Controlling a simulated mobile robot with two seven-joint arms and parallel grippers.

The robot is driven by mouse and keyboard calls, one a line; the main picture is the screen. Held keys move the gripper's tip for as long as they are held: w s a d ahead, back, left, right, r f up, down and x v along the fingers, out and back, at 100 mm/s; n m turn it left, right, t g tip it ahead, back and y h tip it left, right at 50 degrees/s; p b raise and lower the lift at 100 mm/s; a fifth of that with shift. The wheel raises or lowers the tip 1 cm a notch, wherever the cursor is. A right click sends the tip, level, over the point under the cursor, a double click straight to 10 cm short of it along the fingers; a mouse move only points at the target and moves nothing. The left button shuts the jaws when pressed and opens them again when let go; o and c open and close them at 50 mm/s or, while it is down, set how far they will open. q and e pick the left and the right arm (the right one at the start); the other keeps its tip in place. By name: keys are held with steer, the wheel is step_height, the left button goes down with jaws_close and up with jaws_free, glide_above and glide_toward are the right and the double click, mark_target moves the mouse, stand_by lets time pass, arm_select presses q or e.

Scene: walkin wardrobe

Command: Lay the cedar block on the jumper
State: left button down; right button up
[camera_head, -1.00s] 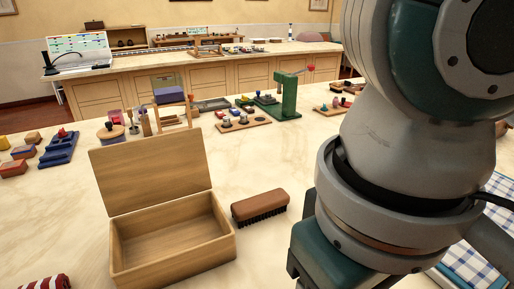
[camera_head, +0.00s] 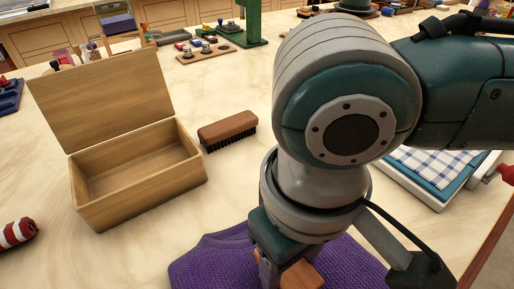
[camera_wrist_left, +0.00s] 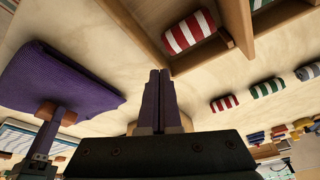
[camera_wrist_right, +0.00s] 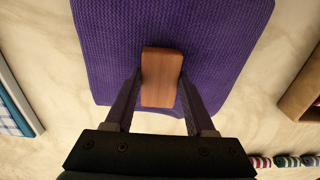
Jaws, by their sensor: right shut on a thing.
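The purple knitted jumper (camera_head: 215,262) lies folded on the table at the bottom of the head view, partly behind my right arm. It also shows in the left wrist view (camera_wrist_left: 55,82) and right wrist view (camera_wrist_right: 215,45). The brown cedar block (camera_wrist_right: 161,77) is between the fingers of my right gripper (camera_wrist_right: 160,85), over the jumper near one edge. Its end shows in the head view (camera_head: 305,274). I cannot tell whether it touches the jumper. My left gripper (camera_wrist_left: 159,75) is shut and empty, apart from the jumper and block.
An open wooden box (camera_head: 85,207) stands left of the jumper, with a brown brush (camera_head: 228,128) beside it. A striped red-and-white roll (camera_head: 15,233) lies at the far left. A tray with checked cloth (camera_head: 428,166) is at the right.

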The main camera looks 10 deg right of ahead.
steer(key=o, duration=1.3)
steer(key=shift+f, duration=0.1)
step_height(320, 180, up, 12)
steer(key=p, duration=0.3)
steer(key=s+a+f+t+y, duration=0.1)
steer(key=s+a+t+y, duration=0.1)
steer(key=a+y, duration=0.3)
steer(key=shift+m+t+h, duration=0.5)
steer(key=shift+t+h, duration=0.1)
steer(key=shift+t, duration=0.2)
steer(key=d, duration=0.1)
steer(key=d+f, duration=0.1)
steer(key=d, duration=0.1)
steer(key=s+d+f, duration=0.1)
steer(key=d, duration=0.1)
steer(key=shift+s, duration=0.1)
arm_select(q)
step_height(320, 180, up, 3)
steer(key=shift+a+r, duration=0.1)
steer(key=shift+r, duration=0.05)
arm_select(e)
steer(key=s+d+f+h, duration=0.1)
steer(key=d, duration=0.2)
steer(key=s+d+h, duration=0.1)
steer(key=s+d, duration=0.1)
steer(key=d, duration=0.2)
steer(key=s+d+f+m+h, duration=0.1)
steer(key=d, duration=0.2)
steer(key=shift+s+d+f+h, duration=0.15)
steer(key=shift+s+f+h, duration=0.15)
